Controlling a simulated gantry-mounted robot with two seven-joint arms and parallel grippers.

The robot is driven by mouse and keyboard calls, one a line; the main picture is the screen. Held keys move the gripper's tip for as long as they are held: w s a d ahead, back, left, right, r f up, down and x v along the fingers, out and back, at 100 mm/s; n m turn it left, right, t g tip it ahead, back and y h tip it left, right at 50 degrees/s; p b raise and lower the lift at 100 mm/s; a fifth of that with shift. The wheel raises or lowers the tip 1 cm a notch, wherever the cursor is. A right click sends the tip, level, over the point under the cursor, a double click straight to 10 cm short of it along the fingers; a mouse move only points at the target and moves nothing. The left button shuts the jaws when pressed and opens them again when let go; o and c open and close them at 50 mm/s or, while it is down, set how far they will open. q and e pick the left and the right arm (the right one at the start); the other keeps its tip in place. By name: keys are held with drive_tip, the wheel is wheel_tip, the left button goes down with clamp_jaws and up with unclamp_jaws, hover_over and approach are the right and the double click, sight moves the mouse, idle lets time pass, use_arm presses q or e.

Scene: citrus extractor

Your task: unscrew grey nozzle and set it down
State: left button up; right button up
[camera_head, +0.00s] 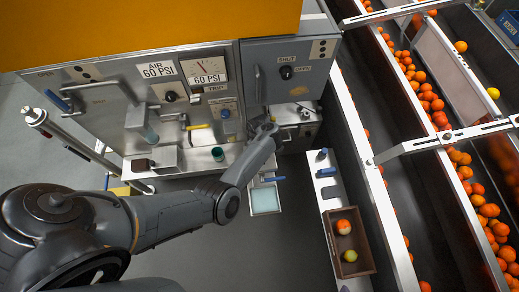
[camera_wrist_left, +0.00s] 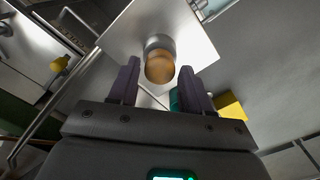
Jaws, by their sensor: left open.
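My left arm reaches across to the front of the grey machine, and my left gripper (camera_head: 266,130) is at its lower right in the head view. In the left wrist view the left gripper (camera_wrist_left: 160,88) is open, with its two dark fingers apart and nothing seen clamped between them. Beyond the fingertips, a short grey cylinder, which looks like the grey nozzle (camera_wrist_left: 160,42), sticks out from a bright metal plate (camera_wrist_left: 125,45). Its round end is orange-brown. It lines up with the gap between the fingers. In the head view I cannot make out the nozzle behind my arm and gripper. My right gripper is not in view.
A metal shelf (camera_head: 200,160) carries a teal cup (camera_head: 217,153). A pale tray (camera_head: 265,200) sits below my gripper. A brown box (camera_head: 347,245) with fruit stands on a narrow bench to the right. Conveyors of oranges (camera_head: 440,120) run beyond. Open floor lies below the machine.

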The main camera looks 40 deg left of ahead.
use_arm(q)
drive_tip(key=m, duration=0.5)
drive_tip(key=c, duration=0.6)
drive_tip(key=shift+o, duration=0.2)
drive_tip(key=n, duration=0.6)
drive_tip(key=shift+w+d+r, duration=0.1)
drive_tip(key=n, duration=0.5)
drive_tip(key=shift+n, duration=0.4)
drive_tip(key=o, duration=0.6)
drive_tip(key=shift+c, duration=0.2)
